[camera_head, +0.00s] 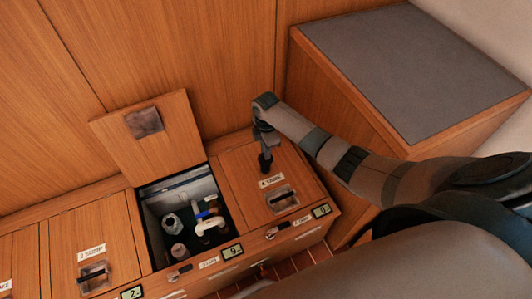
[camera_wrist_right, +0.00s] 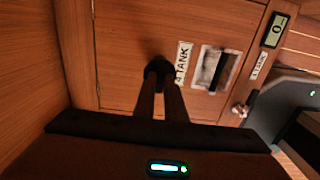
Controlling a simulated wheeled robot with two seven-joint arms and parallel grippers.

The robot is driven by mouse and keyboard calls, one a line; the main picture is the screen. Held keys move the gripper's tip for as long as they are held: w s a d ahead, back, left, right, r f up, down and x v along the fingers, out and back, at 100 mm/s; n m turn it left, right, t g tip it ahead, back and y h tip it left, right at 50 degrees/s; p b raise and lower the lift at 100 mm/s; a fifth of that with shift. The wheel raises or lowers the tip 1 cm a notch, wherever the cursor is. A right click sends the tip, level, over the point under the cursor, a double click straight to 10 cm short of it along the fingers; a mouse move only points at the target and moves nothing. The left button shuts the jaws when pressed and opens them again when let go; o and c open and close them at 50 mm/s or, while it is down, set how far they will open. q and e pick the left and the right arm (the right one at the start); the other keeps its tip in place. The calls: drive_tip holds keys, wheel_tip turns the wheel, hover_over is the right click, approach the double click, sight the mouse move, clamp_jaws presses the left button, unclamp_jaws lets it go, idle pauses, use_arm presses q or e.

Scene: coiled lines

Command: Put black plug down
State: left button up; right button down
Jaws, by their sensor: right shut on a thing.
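The black plug (camera_head: 265,164) is small and dark, held upright between the fingertips of my right gripper (camera_head: 265,148). In the right wrist view the plug (camera_wrist_right: 158,70) shows at the ends of the two narrow, shut fingers (camera_wrist_right: 161,84). It is over the wooden lid labelled TANK (camera_head: 247,180), behind its label and recessed handle. The plug's lower end seems at or very near the lid; I cannot tell whether it touches. My left gripper is out of view.
An open compartment (camera_head: 152,232) left of that lid holds white pipe fittings; its raised lid (camera_head: 150,142) leans on the wooden wall. A closed SUMP lid (camera_head: 92,262) lies further left. A grey-topped wooden box (camera_head: 410,60) stands at the right. Small displays line the front edge.

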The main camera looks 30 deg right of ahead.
drive_tip(key=shift+f, duration=0.15)
drive_tip(key=c, duration=1.8)
unclamp_jaws()
wheel_tip(320, 180, up, 12)
drive_tip(key=shift+r+p, duration=0.2)
drive_tip(key=shift+p, duration=0.2)
